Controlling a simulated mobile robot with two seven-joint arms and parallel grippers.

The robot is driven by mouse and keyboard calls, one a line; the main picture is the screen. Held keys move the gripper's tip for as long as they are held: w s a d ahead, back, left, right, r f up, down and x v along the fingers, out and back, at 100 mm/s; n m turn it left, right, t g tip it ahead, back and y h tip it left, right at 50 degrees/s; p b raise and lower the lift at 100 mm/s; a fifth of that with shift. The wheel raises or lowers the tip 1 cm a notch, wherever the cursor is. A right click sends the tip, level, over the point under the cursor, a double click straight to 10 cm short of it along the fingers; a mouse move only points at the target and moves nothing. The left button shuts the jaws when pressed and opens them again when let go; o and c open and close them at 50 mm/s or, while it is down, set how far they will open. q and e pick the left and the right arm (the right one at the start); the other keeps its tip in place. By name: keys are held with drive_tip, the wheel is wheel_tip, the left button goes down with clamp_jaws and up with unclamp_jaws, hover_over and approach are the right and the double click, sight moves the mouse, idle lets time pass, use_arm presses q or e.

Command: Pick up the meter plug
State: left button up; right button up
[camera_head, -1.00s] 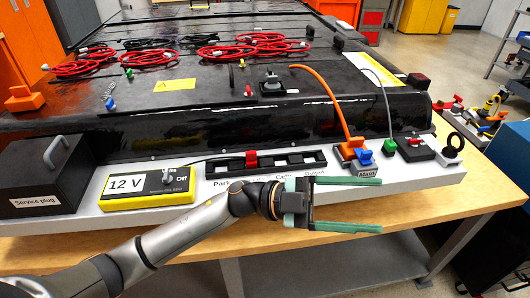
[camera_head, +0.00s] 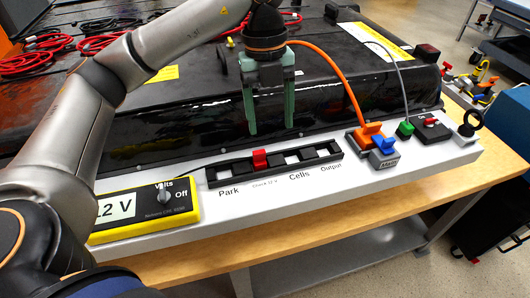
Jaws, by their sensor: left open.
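The meter plug appears to be the red plug (camera_head: 260,158) seated in the black socket strip (camera_head: 322,151) on the white ledge. It sits between the Park and Cells labels, near smaller print that seems to read Check 12 V. My right gripper is out of view.
An orange connector (camera_head: 367,134) with an orange cable and a blue-topped block (camera_head: 384,151) stand right of the strip. A green plug (camera_head: 405,129) and a black ring (camera_head: 471,120) are farther right. Red cable coils (camera_head: 40,62) lie on the pack lid.

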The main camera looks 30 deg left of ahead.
sight(259, 152)
use_arm(q)
drive_tip(key=shift+n+y, duration=0.5)
drive_tip(key=shift+y, duration=0.1)
drive_tip(key=a+f, duration=0.1)
drive_tip(key=f, duration=0.1)
drive_tip(key=a+f, duration=0.1)
drive_tip(key=f, duration=0.1)
drive_tip(key=a+f, duration=0.1)
drive_tip(key=shift+w+f, duration=0.35)
drive_tip(key=shift+f, duration=0.05)
drive_tip(key=f, duration=0.5)
drive_tip(key=shift+s+d, duration=0.15)
drive_tip(key=shift+s, duration=0.15)
clamp_jaws()
